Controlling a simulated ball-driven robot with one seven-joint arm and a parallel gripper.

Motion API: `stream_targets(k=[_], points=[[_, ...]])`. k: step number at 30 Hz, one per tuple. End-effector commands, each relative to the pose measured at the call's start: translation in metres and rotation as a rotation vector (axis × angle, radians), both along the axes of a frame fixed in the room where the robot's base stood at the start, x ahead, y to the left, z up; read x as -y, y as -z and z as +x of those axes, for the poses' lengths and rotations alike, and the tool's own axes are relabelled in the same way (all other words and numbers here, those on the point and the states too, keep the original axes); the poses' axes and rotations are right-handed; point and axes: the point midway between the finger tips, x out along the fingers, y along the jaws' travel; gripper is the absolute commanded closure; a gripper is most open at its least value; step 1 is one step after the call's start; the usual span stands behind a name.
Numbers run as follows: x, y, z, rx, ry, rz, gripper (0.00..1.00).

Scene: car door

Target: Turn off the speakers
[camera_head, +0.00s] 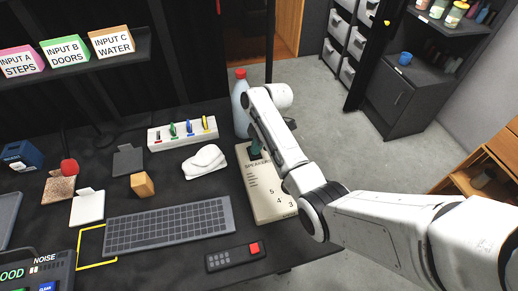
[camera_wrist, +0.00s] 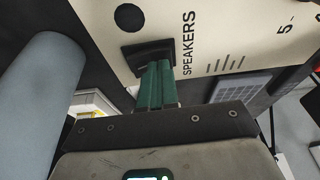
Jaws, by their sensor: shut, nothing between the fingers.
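The cream speakers panel (camera_head: 272,202) lies on the dark desk, left of my forearm, with "SPEAKERS" and numbers printed on it. It fills the upper part of the wrist view (camera_wrist: 225,30). A black square switch-like part (camera_wrist: 136,54) sits beside the word "SPEAKERS", with a black round spot (camera_wrist: 129,17) near it. My gripper (camera_wrist: 158,66) has its green fingers shut together, empty, with the tips over or against the black square part. My gripper also shows in the head view (camera_head: 255,153). The fingers partly hide the square part, and I cannot tell its position or contact.
A bottle with a red cap (camera_head: 240,105) stands close behind the panel; its grey-blue side (camera_wrist: 35,95) is near my gripper. A white mouse-like object (camera_head: 204,161), a keyboard (camera_head: 168,227), a remote (camera_head: 235,257) and a strip of coloured switches (camera_head: 182,133) lie left.

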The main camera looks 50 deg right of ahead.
Motion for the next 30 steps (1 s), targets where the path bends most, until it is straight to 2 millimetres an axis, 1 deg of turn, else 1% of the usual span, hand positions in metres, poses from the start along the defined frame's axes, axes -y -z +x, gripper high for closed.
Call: stream_targets(k=[5, 15, 25, 28, 30], points=[[0.0, 0.001, 0.002, -0.001, -0.001, 0.0, 1.0], [0.008, 0.0, 0.012, -0.001, -0.001, 0.0, 1.0], [0.008, -0.002, 0.013, -0.002, -0.001, 0.001, 1.0], [0.007, -0.005, 0.014, -0.001, -0.002, 0.001, 1.0], [0.005, -0.011, 0.017, 0.0, -0.002, 0.0, 1.0]])
